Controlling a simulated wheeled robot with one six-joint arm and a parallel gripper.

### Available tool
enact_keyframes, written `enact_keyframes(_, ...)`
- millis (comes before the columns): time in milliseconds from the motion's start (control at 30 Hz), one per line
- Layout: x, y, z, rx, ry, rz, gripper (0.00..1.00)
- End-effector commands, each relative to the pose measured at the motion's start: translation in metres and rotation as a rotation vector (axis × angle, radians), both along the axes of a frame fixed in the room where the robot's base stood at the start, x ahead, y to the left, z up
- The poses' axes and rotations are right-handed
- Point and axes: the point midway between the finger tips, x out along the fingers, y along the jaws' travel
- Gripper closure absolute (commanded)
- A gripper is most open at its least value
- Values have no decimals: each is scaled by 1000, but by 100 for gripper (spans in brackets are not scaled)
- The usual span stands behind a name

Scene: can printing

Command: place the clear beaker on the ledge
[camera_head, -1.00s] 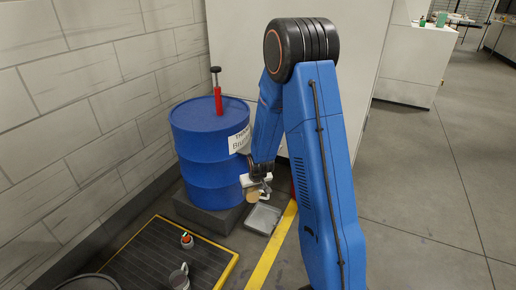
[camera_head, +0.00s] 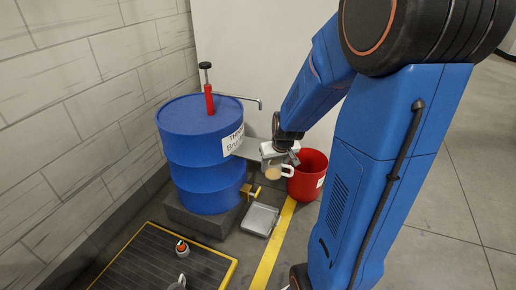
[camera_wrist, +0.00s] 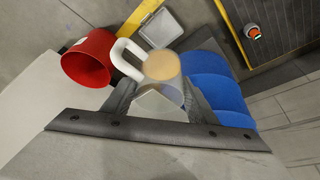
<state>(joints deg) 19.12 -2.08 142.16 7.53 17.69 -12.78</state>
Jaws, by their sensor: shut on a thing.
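The clear beaker (camera_head: 274,171) has a white handle and a tan layer in it. My gripper (camera_head: 281,157) is shut on it and holds it in the air, right of the blue drum and in front of the red bucket. In the wrist view the beaker (camera_wrist: 163,80) sits between the two dark fingers, with its handle toward the red bucket. I cannot tell for sure which surface is the ledge; a dark grey block (camera_head: 195,217) under the drum is one raised edge in view.
The blue drum (camera_head: 190,150) carries a red pump with a metal spout. The red bucket (camera_head: 309,176) stands on the floor behind the beaker. A grey tray (camera_head: 259,220) lies beside the yellow floor line. A yellow-edged grate (camera_head: 150,262) holds a small orange-topped item (camera_head: 182,249).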

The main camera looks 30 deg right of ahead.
Motion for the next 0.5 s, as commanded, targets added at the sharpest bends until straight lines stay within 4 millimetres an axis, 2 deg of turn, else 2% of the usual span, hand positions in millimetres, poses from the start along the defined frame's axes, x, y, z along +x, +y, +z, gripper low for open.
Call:
enact_keyframes(167,15,-5,2,1,1,-2,70)
enact_keyframes(500,86,-21,1,1,1,-1,70)
